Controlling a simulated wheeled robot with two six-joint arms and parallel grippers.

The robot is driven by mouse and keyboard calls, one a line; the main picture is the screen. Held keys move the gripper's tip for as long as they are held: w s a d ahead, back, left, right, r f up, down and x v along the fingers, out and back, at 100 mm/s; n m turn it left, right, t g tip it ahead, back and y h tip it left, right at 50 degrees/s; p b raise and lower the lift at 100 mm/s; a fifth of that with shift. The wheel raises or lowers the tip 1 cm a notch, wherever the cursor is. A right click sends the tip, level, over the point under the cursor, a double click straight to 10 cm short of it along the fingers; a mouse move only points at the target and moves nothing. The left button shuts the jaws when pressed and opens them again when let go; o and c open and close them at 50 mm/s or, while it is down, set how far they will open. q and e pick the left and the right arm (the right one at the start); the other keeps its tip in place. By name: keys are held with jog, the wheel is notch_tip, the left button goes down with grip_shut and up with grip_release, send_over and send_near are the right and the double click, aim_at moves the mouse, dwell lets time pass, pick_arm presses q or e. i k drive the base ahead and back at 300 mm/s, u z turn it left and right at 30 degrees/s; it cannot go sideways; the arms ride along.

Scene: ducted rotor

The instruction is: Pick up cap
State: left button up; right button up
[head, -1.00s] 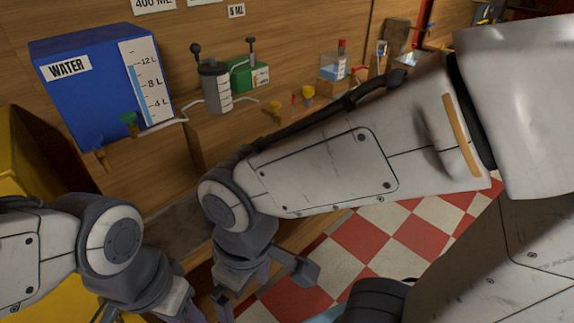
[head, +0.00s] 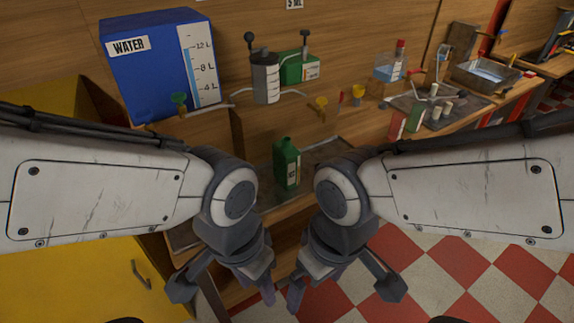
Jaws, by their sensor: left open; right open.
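I cannot make out a separate cap in the head view. A green bottle (head: 287,166) with a pale label stands upright on the bench between my two arms, and its neck is too small to tell whether a cap sits on it. My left gripper (head: 225,290) is open, low in front of the bench and nearer to me than the bottle. My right gripper (head: 344,290) is open at a similar height to its right. Both point down, apart from the bottle, and I see nothing held in either.
A blue water tank (head: 150,72), a grey cylinder (head: 266,80) and a green canister (head: 300,68) stand on the raised back shelf. Small cups (head: 436,112) and a metal basin (head: 486,75) are at the right. Checkered floor (head: 440,260) is clear.

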aim_at(286, 158)
jog(key=z, duration=0.25)
jog(key=k, duration=0.6)
jog(key=z, duration=0.65)
jog(key=i, duration=1.5)
jog(key=u, duration=0.6)
jog(key=i, duration=0.75)
jog(key=u, duration=0.6)
